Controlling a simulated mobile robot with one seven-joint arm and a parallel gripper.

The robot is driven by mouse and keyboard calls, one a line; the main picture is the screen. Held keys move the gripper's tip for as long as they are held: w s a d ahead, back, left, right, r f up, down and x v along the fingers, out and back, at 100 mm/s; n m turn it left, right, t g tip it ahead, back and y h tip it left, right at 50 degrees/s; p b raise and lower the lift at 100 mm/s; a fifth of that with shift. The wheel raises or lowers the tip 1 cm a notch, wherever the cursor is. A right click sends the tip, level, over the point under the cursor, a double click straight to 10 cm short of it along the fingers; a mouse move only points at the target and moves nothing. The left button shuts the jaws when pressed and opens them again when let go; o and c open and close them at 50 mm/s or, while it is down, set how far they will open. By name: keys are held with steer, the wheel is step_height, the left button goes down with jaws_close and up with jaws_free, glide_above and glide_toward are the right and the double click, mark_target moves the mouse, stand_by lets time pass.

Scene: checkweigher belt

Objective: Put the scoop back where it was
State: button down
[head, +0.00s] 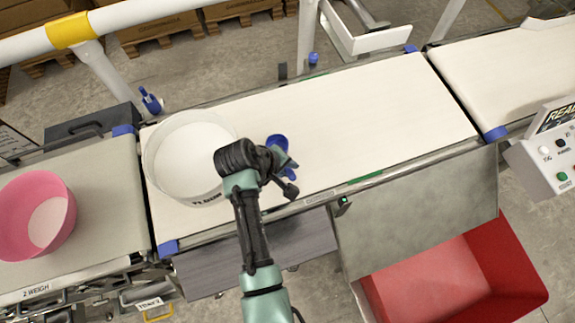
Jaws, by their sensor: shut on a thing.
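A blue scoop (278,143) shows in the head view just beyond my gripper, over the middle belt and right of the white tub. My gripper (284,171) is shut on the scoop. My wrist and fingers hide much of the scoop. I cannot tell whether the scoop touches the belt or hangs above it. The round white tub (160,178) stands at the left end of the middle belt, with pale contents. My wrist overlaps its right edge in the picture.
A pink tub (60,222) with white contents stands on the left belt. The middle belt (375,105) is clear on its right. A red bin (500,265) and a control box (550,150) are at the right. A small blue object (151,101) is behind the white tub.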

steer(key=shift+f, duration=0.2)
steer(key=shift+f, duration=0.2)
steer(key=c, duration=0.8)
jaws_free()
steer(key=shift+o, duration=0.2)
